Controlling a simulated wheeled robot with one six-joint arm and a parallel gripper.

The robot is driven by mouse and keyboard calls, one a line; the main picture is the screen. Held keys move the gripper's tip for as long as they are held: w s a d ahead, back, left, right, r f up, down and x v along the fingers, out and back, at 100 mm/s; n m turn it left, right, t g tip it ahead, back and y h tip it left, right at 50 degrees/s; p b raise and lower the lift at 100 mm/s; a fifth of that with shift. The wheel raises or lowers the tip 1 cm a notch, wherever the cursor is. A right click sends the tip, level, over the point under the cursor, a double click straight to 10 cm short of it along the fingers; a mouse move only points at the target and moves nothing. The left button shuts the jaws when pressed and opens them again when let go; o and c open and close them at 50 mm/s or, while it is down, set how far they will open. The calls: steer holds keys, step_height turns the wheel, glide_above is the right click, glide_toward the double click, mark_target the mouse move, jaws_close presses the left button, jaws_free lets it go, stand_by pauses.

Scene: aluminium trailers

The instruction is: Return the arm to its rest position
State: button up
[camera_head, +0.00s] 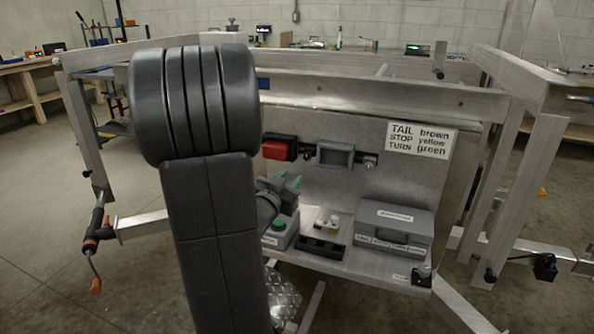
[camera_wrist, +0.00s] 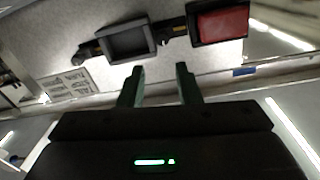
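My arm (camera_head: 215,180) rises dark grey in the left half of the head view and hides part of the trailer behind it. My gripper (camera_head: 287,182) shows beyond the arm, above the shelf's left part, with green fingertips. In the wrist view my gripper (camera_wrist: 160,75) has its two fingers apart with nothing between them, so it is open and empty. The wrist view shows the panel upside down, with a red lamp (camera_wrist: 219,22) and an empty-looking grey rectangular housing (camera_wrist: 127,42) beyond the fingertips.
The shelf holds a grey case (camera_head: 393,225), a green-button box (camera_head: 280,230) and a black block (camera_head: 320,248). A wire-colour label (camera_head: 420,139) is on the panel. Aluminium rails (camera_head: 390,95) frame the panel. Open floor (camera_head: 45,220) lies at left.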

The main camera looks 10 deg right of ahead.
mark_target(306, 158)
steer(key=shift+v, duration=0.95)
steer(key=x, duration=1.3)
steer(key=shift+w+d, duration=0.25)
steer(key=shift+w, duration=0.1)
steer(key=shift+w+a, duration=0.15)
steer(key=shift+a, duration=0.1)
